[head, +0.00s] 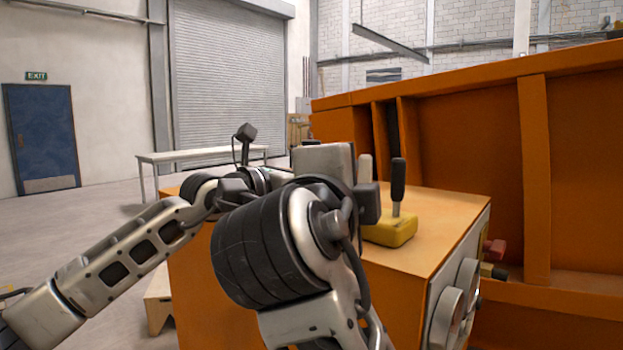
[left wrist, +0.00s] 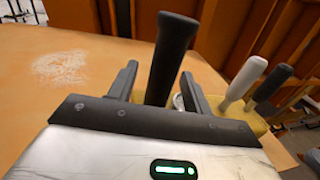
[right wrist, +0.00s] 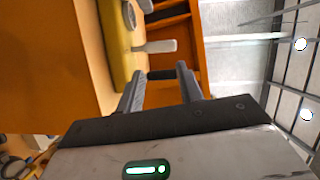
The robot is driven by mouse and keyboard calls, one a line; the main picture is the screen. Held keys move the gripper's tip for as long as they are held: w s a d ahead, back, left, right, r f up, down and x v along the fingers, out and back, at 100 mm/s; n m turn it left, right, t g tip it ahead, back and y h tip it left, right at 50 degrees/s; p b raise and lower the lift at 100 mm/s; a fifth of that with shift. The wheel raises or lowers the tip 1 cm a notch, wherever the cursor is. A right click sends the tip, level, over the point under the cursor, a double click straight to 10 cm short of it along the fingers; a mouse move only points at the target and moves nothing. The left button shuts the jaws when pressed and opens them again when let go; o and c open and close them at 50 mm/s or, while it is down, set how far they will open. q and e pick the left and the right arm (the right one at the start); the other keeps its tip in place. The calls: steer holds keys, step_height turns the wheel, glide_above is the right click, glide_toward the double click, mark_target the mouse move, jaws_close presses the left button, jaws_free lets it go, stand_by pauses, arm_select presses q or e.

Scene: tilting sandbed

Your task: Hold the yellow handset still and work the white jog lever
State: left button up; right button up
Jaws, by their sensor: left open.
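The yellow handset (head: 392,232) sits on the orange cabinet top, partly hidden by my arm in the head view. A black-topped lever (head: 398,182) stands on it, with the white lever (head: 366,168) beside it. In the left wrist view, a thick black post (left wrist: 172,55) stands between the spread fingers of my left gripper (left wrist: 158,72); the white lever (left wrist: 243,80) and a black lever are to the right. My right gripper (right wrist: 160,68) is open; a black lever (right wrist: 163,74) shows across its gap, and the white lever (right wrist: 156,46) is just beyond. Contact is unclear.
The orange cabinet top (head: 455,215) carries the handset; its front has round dials (head: 447,318) and a red knob (head: 495,250). A tall orange bin wall (head: 465,130) rises behind to the right. A pale patch (left wrist: 72,68) lies on the bare top in the left wrist view.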

arm_select(q)
jaws_close()
arm_select(e)
steer(key=shift+c, duration=0.3)
